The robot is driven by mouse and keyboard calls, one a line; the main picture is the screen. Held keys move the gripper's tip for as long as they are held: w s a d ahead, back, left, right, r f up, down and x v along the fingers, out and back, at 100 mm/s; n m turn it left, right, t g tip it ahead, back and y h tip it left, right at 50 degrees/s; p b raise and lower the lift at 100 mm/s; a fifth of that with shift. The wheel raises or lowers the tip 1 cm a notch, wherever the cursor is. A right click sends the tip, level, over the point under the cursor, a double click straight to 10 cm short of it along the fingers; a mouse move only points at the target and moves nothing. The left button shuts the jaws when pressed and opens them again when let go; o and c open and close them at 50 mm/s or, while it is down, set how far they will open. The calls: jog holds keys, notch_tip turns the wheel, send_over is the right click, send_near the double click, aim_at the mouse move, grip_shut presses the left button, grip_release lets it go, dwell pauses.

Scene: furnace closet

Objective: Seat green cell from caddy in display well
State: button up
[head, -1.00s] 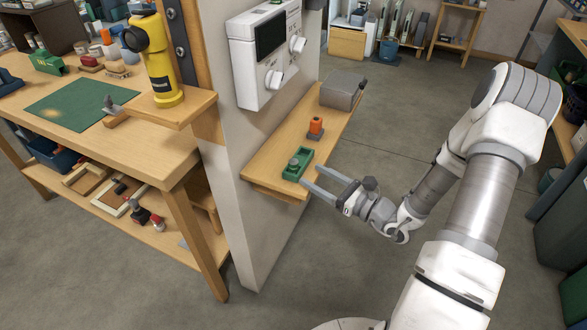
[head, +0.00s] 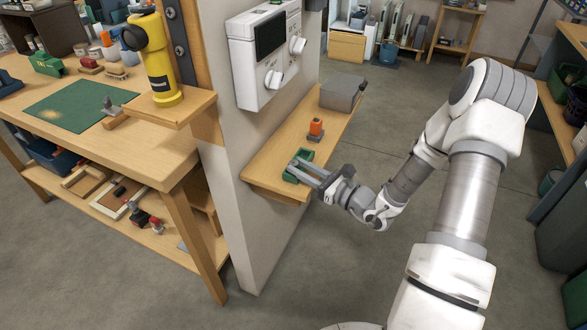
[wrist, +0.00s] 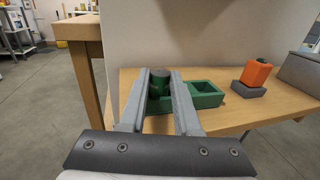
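The green caddy (head: 306,157) is a small open tray on the narrow wooden shelf. In the wrist view the caddy (wrist: 207,97) shows an empty compartment at its right. The green cell (wrist: 159,88), a cylinder with a dark grey top, stands upright in the caddy's left part. My gripper (head: 297,170) is low over the caddy; in the wrist view my gripper (wrist: 160,76) has one finger on each side of the cell. The fingers are apart, and a firm grip on the cell does not show. I cannot pick out the display well for certain.
An orange cell (head: 316,127) in a grey base stands behind the caddy on the shelf (head: 262,164). A grey box (head: 342,93) sits at the far end. A white wall unit (head: 264,58) with knobs hangs above. The workbench (head: 150,150) lies left of the wall panel.

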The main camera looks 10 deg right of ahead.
grip_shut()
jog(key=shift+r, duration=0.5)
jog(key=r, duration=0.1)
jog(key=r+p, duration=0.1)
jog(key=r, duration=0.1)
jog(key=shift+w+d+r+p, duration=0.2)
jog(key=shift+d+r+p, duration=0.15)
jog(key=shift+r+p, duration=0.05)
jog(key=w+d+r+p, duration=0.1)
jog(key=w+d+r, duration=0.3)
jog(key=d, duration=0.6)
notch_tip(320, 180, up, 2)
jog(key=shift+w+r+p, duration=0.1)
jog(key=shift+w+p, duration=0.1)
jog(key=shift+p, duration=0.2)
